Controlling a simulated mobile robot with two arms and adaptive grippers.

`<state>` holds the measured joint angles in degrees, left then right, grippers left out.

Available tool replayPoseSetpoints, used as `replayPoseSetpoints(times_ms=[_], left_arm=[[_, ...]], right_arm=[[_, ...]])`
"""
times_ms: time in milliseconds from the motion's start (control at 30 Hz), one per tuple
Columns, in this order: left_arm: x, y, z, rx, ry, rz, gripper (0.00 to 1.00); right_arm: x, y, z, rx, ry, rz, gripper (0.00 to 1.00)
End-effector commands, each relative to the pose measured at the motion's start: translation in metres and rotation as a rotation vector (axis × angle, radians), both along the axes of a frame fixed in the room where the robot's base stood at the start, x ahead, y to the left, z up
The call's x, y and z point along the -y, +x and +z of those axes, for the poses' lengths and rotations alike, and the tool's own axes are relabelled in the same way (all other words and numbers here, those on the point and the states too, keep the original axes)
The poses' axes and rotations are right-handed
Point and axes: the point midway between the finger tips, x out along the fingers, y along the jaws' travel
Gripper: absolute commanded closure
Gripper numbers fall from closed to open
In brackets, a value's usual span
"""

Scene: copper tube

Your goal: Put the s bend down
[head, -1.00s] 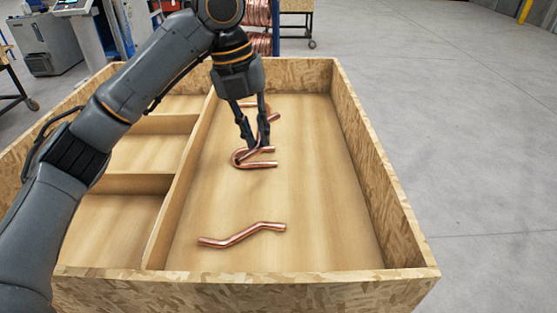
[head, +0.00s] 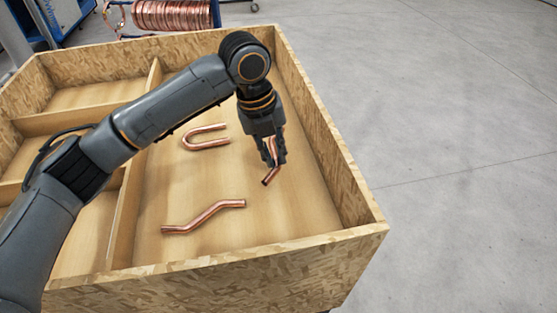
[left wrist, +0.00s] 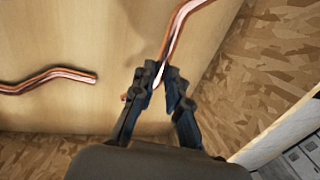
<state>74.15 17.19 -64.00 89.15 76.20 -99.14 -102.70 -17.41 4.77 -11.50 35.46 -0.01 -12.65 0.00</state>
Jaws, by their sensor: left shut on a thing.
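My left gripper (head: 271,160) is shut on a copper s bend (head: 268,178) in the large right compartment of the wooden crate (head: 330,150). One end of the held tube shows below the fingertips in the head view; the rest is mostly hidden by the gripper. In the left wrist view the held s bend (left wrist: 176,35) runs up from between the fingertips (left wrist: 160,85). I cannot tell whether it touches the floor. Another s bend (head: 205,217) lies near the front of the same compartment, and also shows in the left wrist view (left wrist: 50,80). My right gripper is not in view.
A copper U bend (head: 205,137) lies on the compartment floor left of my gripper. A divider (head: 125,215) separates smaller compartments on the left. The floor between the lying tubes is bare. A copper coil (head: 170,14) stands behind the crate.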

Motion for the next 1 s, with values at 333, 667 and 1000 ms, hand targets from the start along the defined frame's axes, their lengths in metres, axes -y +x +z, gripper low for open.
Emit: replayPoseSetpoints(times_ms=[333,667,1000], left_arm=[[0.01,-0.001,-0.034,-0.003,0.002,0.002,1.0],[0.011,-0.001,-0.044,0.001,-0.001,0.0,1.0],[0.011,-0.001,-0.045,0.001,0.0,0.0,0.63]], right_arm=[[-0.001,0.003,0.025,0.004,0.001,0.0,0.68],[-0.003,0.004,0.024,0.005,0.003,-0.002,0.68],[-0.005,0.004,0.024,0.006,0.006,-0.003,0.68]])
